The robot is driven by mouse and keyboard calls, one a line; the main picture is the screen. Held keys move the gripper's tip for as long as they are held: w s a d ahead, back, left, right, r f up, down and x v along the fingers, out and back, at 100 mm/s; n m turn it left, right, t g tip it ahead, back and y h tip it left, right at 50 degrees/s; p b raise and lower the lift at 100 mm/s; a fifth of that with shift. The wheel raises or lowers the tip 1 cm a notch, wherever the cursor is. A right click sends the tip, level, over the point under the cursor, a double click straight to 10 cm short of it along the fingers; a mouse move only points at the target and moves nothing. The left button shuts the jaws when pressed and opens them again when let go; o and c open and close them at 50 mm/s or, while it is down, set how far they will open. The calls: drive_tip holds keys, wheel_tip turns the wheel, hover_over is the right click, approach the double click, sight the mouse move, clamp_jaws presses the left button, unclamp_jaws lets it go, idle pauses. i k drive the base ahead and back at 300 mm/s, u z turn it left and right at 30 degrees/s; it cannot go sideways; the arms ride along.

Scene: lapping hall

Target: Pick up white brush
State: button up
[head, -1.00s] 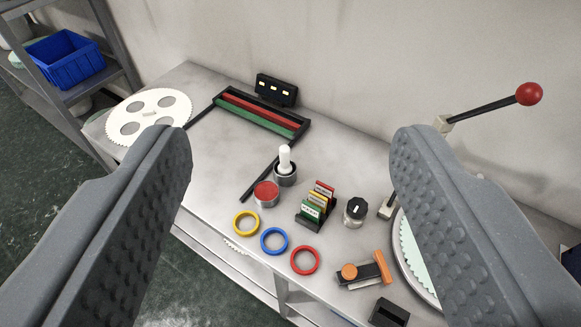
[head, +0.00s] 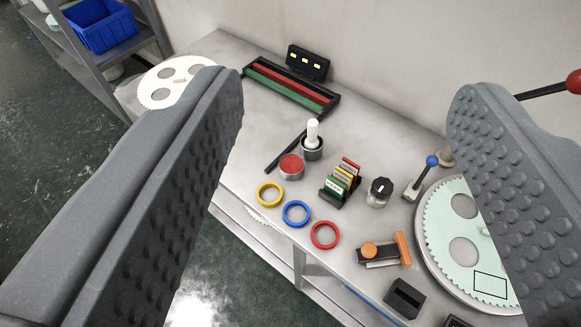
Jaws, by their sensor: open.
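The white brush (head: 312,132) stands upright with its white handle up in a small dark-rimmed metal cup (head: 312,150) on the bench. Its lower end is hidden inside the cup. My gripper (head: 345,110) is open and empty, with one textured grey finger at each side of the picture. The brush shows between the two fingers, farther off on the bench, and neither finger touches it.
A red-topped tin (head: 291,166) stands close beside the cup, front left. Yellow (head: 269,194), blue (head: 296,213) and red (head: 324,235) rings lie along the front edge. A card rack (head: 341,182) and a black-knobbed pot (head: 379,191) stand to the right. A large toothed disc (head: 440,245) lies far right.

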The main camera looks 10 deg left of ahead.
sight(311, 143)
drive_tip(key=k, duration=0.95)
drive_tip(key=u, duration=0.8)
drive_tip(key=i, duration=1.4)
drive_tip(key=z, duration=0.6)
drive_tip(key=i, duration=0.8)
drive_tip(key=z, duration=0.6)
drive_tip(key=k, duration=0.75)
drive_tip(key=z, duration=0.5)
drive_tip(key=i, duration=0.1)
drive_tip(key=u, duration=0.35)
